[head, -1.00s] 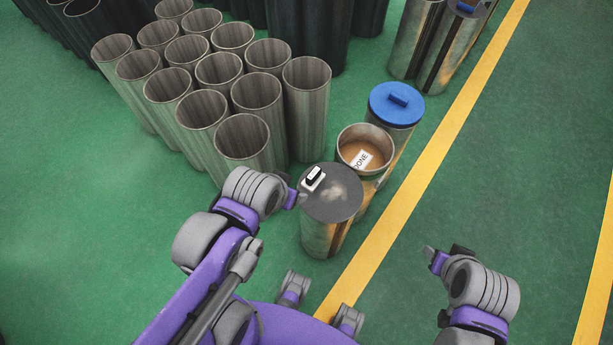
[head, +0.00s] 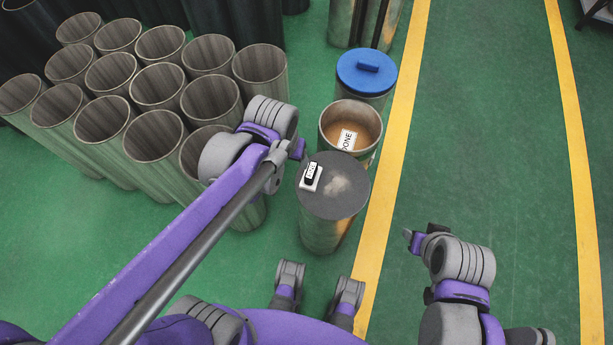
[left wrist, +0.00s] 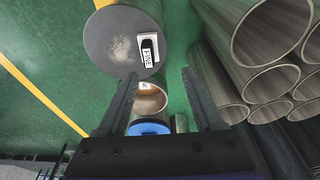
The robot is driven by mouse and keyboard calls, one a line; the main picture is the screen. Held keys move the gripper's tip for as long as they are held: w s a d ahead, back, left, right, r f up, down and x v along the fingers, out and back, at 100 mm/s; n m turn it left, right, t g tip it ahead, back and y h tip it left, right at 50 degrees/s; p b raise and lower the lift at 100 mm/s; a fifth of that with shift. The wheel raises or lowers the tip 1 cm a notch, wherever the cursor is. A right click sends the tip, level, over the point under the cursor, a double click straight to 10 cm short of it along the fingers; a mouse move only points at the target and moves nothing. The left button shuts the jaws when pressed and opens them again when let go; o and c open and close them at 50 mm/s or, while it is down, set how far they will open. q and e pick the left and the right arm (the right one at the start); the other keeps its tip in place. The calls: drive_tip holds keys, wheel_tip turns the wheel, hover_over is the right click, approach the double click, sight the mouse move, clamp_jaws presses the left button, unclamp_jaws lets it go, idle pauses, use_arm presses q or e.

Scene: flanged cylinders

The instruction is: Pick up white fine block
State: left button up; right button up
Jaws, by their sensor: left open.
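The white fine block (head: 311,177) is a small white block with a black patch and a label. It lies near the left edge of a dark grey flanged cylinder top (head: 337,195). It also shows in the left wrist view (left wrist: 148,48), just beyond and between the fingertips. My left gripper (head: 299,150) is just beyond the block's upper left in the head view. In the left wrist view its fingers (left wrist: 158,74) are apart, with nothing held between them. My right gripper (head: 412,238) is to the right, past the yellow line, away from the block; its jaws are unclear.
An open cylinder (head: 327,125) with a white DONE block (head: 347,139) inside stands behind the grey-topped one. A blue-lidded cylinder (head: 367,70) is behind that. Several open cylinders (head: 156,84) crowd the left, close to my left arm. The green floor right of the yellow line (head: 390,170) is clear.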

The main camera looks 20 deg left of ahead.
use_arm(q)
drive_tip(key=g+b, duration=0.1)
drive_tip(key=b, duration=0.2)
approach(311, 170)
drive_tip(key=s, duration=0.1)
drive_tip(key=shift+w+a+f, duration=0.1)
drive_tip(key=shift+w+a, duration=0.05)
drive_tip(key=shift+w, duration=0.1)
drive_tip(key=f, duration=0.2)
drive_tip(key=f+b, duration=0.2)
drive_tip(key=f, duration=0.1)
drive_tip(key=shift+w+f, duration=0.3)
drive_tip(key=shift+w, duration=0.1)
drive_tip(key=f+b, duration=0.1)
drive_tip(key=f, duration=0.1)
drive_tip(key=w+f, duration=0.1)
drive_tip(key=f, duration=0.2)
drive_tip(key=shift+w+d+b, duration=0.1)
drive_tip(key=shift+d+b, duration=0.15)
drive_tip(key=shift+b, duration=0.1)
use_arm(e)
wheel_tip(311, 170, down, 9)
drive_tip(key=shift+d, duration=0.3)
use_arm(q)
drive_tip(key=shift+r, duration=0.1)
drive_tip(key=shift+c, duration=0.3)
use_arm(e)
drive_tip(key=shift+f, duration=0.1)
use_arm(q)
clamp_jaws()
